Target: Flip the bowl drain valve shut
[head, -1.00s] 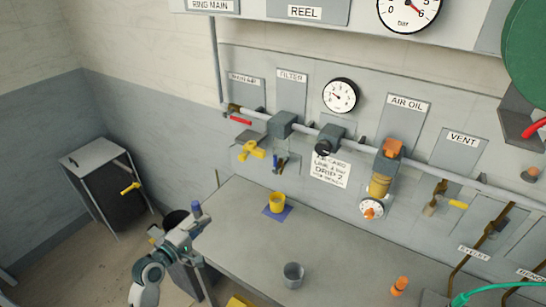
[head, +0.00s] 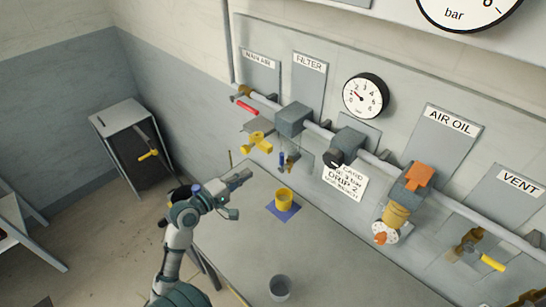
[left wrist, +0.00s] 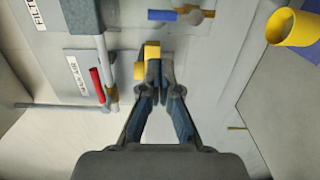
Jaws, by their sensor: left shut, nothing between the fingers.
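A small blue-handled valve (head: 282,160), which I take for the bowl drain valve, hangs below the grey filter block (head: 294,119). In the left wrist view a blue handle (left wrist: 162,15) shows at the top edge, lying across the picture beside a brass-coloured part. My left gripper (head: 247,176) is shut and empty, below and left of the blue handle in the head view, apart from it. In the left wrist view its fingertips (left wrist: 158,75) overlap a yellow fitting (left wrist: 151,52); I cannot tell if they touch it. My right gripper is not in view.
A red lever (head: 246,107) and the yellow fitting (head: 258,142) sit left of the filter. A yellow cup (head: 284,198) stands on a blue mat on the grey bench (head: 240,240), with a grey cup (head: 279,287) nearer. The bench between them is clear.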

